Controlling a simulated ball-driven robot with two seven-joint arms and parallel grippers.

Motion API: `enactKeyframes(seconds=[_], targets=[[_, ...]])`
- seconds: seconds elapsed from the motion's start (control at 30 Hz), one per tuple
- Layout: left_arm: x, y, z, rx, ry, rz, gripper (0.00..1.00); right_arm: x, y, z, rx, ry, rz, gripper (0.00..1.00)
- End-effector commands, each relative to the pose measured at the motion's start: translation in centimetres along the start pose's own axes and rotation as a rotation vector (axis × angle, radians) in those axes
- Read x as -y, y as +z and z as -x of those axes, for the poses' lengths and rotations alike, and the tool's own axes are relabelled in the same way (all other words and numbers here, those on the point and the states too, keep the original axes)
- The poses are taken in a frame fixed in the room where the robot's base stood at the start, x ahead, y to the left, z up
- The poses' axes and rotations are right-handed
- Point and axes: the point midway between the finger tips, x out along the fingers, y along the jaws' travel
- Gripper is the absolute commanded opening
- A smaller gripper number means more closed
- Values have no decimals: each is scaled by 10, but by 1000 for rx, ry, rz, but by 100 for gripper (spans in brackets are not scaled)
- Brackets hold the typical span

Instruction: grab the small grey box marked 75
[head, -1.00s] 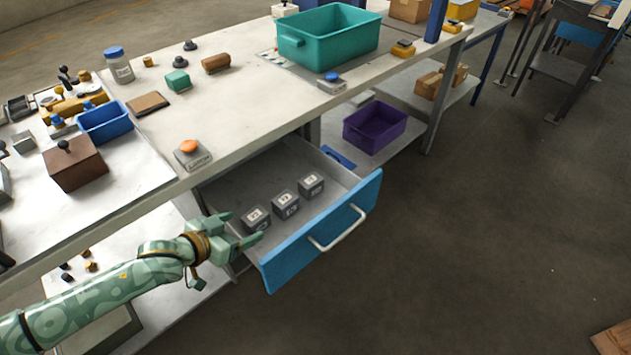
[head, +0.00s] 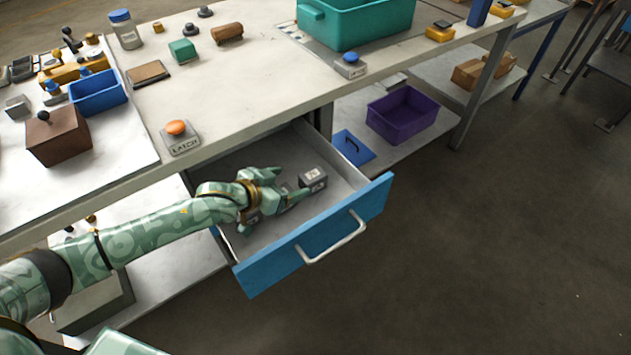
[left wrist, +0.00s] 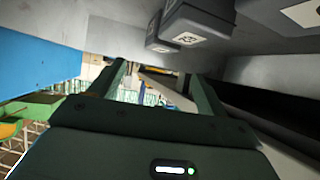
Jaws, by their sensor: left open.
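Several small grey boxes with white number labels lie in the open drawer (head: 350,178). The rightmost grey box (head: 313,179) shows clearly in the head view; the others are mostly hidden by my left gripper (head: 285,184). The numbers are too small there to tell which is 75. My left gripper is open and empty, reaching over the drawer with its fingers pointing toward the rightmost box. In the left wrist view, grey boxes hang at the top edge, one with a hard-to-read label (left wrist: 192,38), outside the open fingers (left wrist: 157,78). My right gripper is out of view.
The drawer's blue front (head: 318,240) with a white handle (head: 335,240) stands on the near side. The worktop (head: 250,75) overhangs behind, with an orange-button latch box (head: 180,138) near its edge. A purple bin (head: 402,113) sits on the lower shelf.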

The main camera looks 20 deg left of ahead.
Motion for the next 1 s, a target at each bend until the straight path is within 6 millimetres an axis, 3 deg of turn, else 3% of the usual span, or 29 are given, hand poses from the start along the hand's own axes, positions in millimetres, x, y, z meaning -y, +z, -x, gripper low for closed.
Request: enactKeyframes(seconds=[0.03, 0.1, 0.37, 0.6, 0.9, 1.0], targets=[[0, 6, -15, 2, 1, 1, 76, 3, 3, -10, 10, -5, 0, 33], [0, 5, -27, 2, 0, 0, 76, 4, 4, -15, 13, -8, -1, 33], [0, 4, -50, 1, 1, 0, 76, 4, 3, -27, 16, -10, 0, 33], [0, 6, -89, 3, 1, -1, 76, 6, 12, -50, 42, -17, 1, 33], [1, 1, -92, 0, -1, -2, 76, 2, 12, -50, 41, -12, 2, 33], [1, 1, -92, 0, 0, -2, 48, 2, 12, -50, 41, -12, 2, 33]])
